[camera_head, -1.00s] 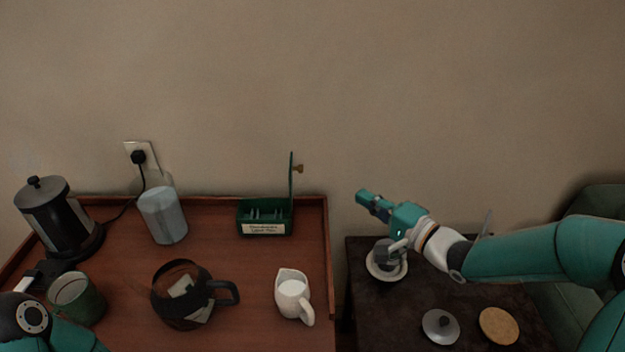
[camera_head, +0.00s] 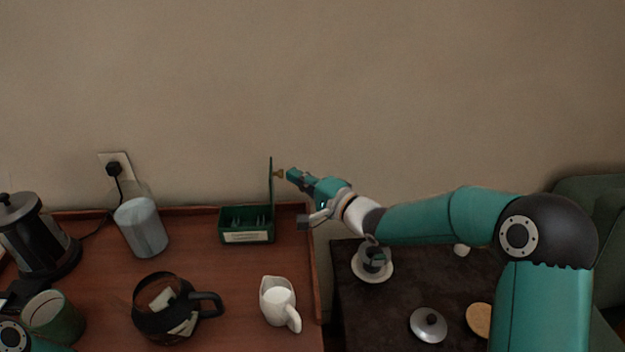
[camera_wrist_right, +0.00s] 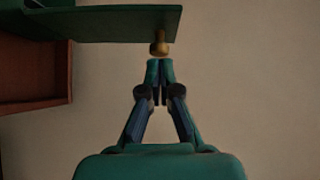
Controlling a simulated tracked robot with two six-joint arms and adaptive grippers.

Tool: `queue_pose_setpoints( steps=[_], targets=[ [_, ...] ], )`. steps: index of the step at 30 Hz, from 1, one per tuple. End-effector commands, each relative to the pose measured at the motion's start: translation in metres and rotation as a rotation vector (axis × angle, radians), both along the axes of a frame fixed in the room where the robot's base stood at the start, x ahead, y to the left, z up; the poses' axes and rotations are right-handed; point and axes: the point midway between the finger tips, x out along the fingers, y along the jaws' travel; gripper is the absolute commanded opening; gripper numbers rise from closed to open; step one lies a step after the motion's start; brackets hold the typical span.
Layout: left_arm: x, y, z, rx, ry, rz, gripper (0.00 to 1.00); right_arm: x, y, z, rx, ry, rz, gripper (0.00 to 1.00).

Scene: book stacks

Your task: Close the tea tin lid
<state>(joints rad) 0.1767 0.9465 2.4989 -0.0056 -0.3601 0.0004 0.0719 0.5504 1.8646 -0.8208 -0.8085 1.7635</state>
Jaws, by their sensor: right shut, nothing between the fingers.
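The green tea tin (camera_head: 246,237) stands at the back right of the red-brown tray, with a pale label on its front and dividers inside. Its lid (camera_head: 271,186) stands upright on the tin's right side, with a brass knob (camera_head: 279,174) pointing right. My right gripper (camera_head: 291,174) is shut and empty, its tips just right of the knob. In the right wrist view the shut fingertips (camera_wrist_right: 160,64) are just below the knob (camera_wrist_right: 160,46) on the lid (camera_wrist_right: 120,24); I cannot tell whether they touch. Only part of my left arm (camera_head: 14,338) shows; its gripper is out of view.
A dark side table (camera_head: 375,320) with a saucer (camera_head: 371,275) stands right, under my right arm.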

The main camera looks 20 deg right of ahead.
Motion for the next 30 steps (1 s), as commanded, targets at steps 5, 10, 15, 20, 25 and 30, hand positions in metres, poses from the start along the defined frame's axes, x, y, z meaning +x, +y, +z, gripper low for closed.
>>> queue_pose_setpoints(
  steps=[5,10,15,20,25,30],
  targets=[
    [0.0,0.0,0.0,0.0,0.0,0.0,0.4,0.001,0.004,0.0,-0.001,0.001,0.0,0.0],
    [0.0,0.0,0.0,0.0,0.0,0.0,0.4,0.001,0.004,0.0,-0.001,0.001,0.0,0.0],
    [0.0,0.0,0.001,0.0,0.0,0.0,0.4,0.001,0.005,0.001,-0.006,0.001,0.0,0.0],
    [0.0,0.0,0.007,0.0,0.0,0.0,0.4,0.002,0.009,0.004,-0.035,0.008,0.0,0.0],
    [0.0,0.0,0.02,0.0,0.0,0.0,0.4,0.004,0.019,0.01,-0.109,0.022,0.001,0.0],
    [0.0,0.0,0.033,0.0,0.0,0.0,0.4,0.007,0.035,0.015,-0.227,0.044,0.001,0.0]
  ],
)
